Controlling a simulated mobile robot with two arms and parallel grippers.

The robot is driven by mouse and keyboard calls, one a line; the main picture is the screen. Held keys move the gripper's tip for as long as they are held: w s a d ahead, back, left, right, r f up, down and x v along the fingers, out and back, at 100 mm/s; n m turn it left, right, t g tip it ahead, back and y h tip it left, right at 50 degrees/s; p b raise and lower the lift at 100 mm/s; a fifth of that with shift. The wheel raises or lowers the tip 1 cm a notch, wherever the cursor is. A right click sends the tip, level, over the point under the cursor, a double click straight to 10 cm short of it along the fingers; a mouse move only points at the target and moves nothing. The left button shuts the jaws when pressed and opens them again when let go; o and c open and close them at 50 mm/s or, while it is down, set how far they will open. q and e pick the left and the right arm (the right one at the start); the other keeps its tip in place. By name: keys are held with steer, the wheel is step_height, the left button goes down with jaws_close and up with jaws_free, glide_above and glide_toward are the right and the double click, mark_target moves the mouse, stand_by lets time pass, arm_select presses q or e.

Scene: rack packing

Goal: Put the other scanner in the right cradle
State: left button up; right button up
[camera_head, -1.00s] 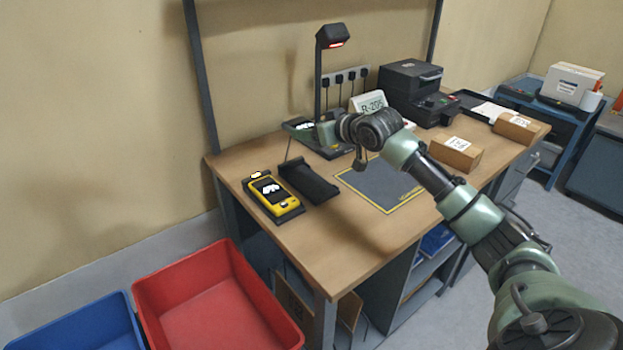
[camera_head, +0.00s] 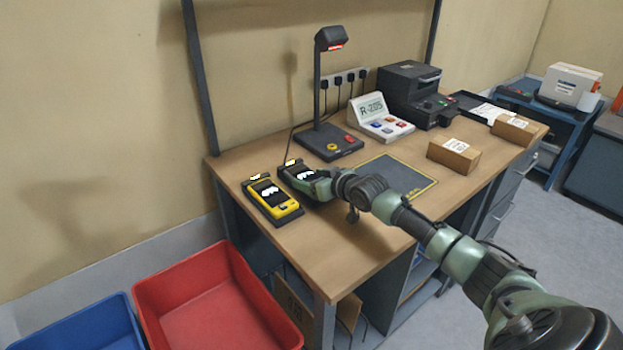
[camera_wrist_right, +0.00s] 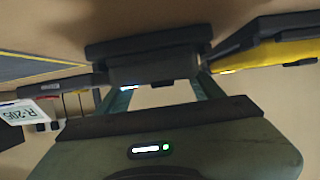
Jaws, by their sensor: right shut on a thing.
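The yellow scanner (camera_head: 270,196) lies in the left cradle (camera_head: 284,222) near the left edge of the bench; it shows at the upper right of the right wrist view (camera_wrist_right: 285,54). My right gripper (camera_head: 318,186) is shut on a dark scanner (camera_head: 298,171) with a lit screen, at the right cradle beside the yellow scanner. The dark scanner also shows between the fingers in the right wrist view (camera_wrist_right: 152,68). The right cradle (camera_wrist_right: 150,44) is largely covered in the head view. I cannot tell whether the dark scanner is fully seated. My left gripper is out of view.
A lamp stand (camera_head: 325,145) and a display unit (camera_head: 382,124) stand behind my right arm. A dark mat (camera_head: 395,172) lies to the right, with a cardboard box (camera_head: 454,154) beyond. Red (camera_head: 205,318) and blue (camera_head: 95,330) bins are below the bench's left end.

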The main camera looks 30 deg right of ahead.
steer(key=shift+r, duration=0.1)
steer(key=o, duration=1.7)
steer(key=shift+s, duration=0.4)
steer(key=v, duration=1.1)
steer(key=shift+s+r, duration=0.15)
